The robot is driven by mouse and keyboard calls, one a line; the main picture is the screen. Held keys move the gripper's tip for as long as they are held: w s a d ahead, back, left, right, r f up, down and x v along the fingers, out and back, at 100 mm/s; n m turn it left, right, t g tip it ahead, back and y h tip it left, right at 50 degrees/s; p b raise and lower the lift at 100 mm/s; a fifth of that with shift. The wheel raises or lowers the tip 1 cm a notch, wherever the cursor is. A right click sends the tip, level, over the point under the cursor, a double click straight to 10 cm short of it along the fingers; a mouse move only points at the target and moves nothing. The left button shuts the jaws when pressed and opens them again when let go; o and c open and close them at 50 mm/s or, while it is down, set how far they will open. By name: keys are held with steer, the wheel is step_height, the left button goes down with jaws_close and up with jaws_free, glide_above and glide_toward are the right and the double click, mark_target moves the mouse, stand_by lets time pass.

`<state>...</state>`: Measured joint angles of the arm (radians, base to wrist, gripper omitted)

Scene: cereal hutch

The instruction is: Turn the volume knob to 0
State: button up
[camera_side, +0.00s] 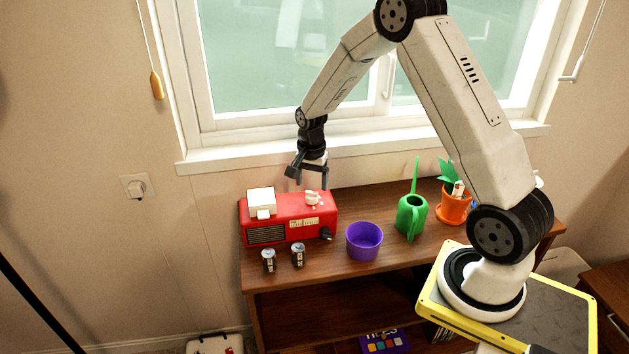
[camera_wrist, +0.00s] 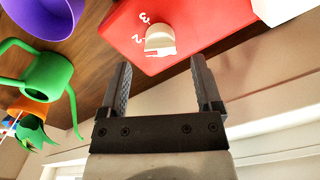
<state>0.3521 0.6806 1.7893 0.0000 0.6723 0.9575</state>
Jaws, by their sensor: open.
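A red radio (camera_side: 290,212) stands at the left end of the wooden cabinet top. A white knob (camera_side: 312,197) sits on its top at the right. In the wrist view the knob (camera_wrist: 158,39) shows with a white 2 and 3 beside it on the red surface; any other marks are hidden or cut off. My gripper (camera_side: 308,182) is above the radio top, pointing down. In the wrist view my gripper (camera_wrist: 160,68) is open and empty, its fingers apart and the knob beyond the gap between their tips, not touched.
A white block (camera_side: 261,201) lies on the radio's top left. A black knob (camera_side: 327,234) is on its front. Two small dark cylinders (camera_side: 283,258) stand in front. A purple bowl (camera_side: 364,241), green watering can (camera_side: 411,215) and orange pot (camera_side: 453,207) stand to the right.

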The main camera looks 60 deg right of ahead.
mark_target(312, 192)
steer(key=shift+f, duration=2)
jaws_close()
